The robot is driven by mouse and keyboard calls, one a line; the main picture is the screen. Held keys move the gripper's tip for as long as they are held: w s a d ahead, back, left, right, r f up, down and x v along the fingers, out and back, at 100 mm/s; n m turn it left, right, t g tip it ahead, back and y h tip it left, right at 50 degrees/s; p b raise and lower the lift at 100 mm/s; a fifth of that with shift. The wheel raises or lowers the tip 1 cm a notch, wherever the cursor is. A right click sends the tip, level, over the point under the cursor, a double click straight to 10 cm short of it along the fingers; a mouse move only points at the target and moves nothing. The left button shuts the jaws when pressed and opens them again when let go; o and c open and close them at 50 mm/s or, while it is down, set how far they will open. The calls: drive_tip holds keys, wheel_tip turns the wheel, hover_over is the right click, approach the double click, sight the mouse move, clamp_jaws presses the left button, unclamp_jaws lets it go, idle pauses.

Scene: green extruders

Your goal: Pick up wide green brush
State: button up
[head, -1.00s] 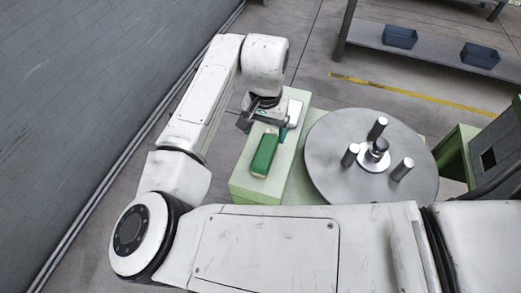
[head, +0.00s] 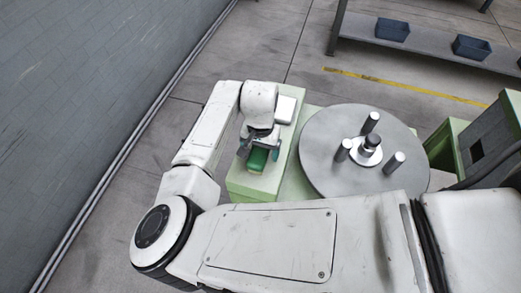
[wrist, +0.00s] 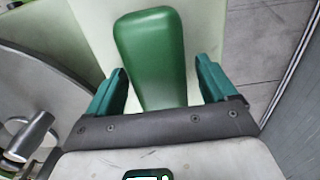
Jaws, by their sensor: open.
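The wide green brush (head: 257,160) lies on the pale green machine top, left of the round grey disc. In the head view my gripper (head: 259,150) is over it and hides part of it. In the wrist view the brush (wrist: 151,55) shows as a rounded green block, its near end reaching between the two teal fingers of my gripper (wrist: 160,88). The fingers are apart, one on each side of the brush, with a gap on both sides. The brush is not held. Its depth relative to the fingertips is hard to tell.
A round grey disc (head: 330,165) with several upright metal cylinders stands right of the brush. A white box (head: 285,109) sits on the pale green machine top (head: 250,187) behind the brush. A grey wall (head: 70,110) runs along the left.

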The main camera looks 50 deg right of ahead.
drive_tip(key=c, duration=1.1)
drive_tip(key=shift+r, duration=0.1)
drive_tip(key=shift+r, duration=0.4)
wheel_tip(320, 180, up, 2)
drive_tip(key=shift+r+b, duration=0.1)
drive_tip(key=shift+b, duration=0.55)
drive_tip(key=s+r, duration=0.3)
drive_tip(key=s, duration=0.1)
drive_tip(key=s+r+b, duration=0.1)
drive_tip(key=s+r, duration=0.2)
drive_tip(key=s, duration=0.2)
drive_tip(key=s+r+b, duration=0.1)
drive_tip(key=s+r, duration=0.3)
drive_tip(key=s, duration=0.1)
drive_tip(key=shift+a, duration=0.35)
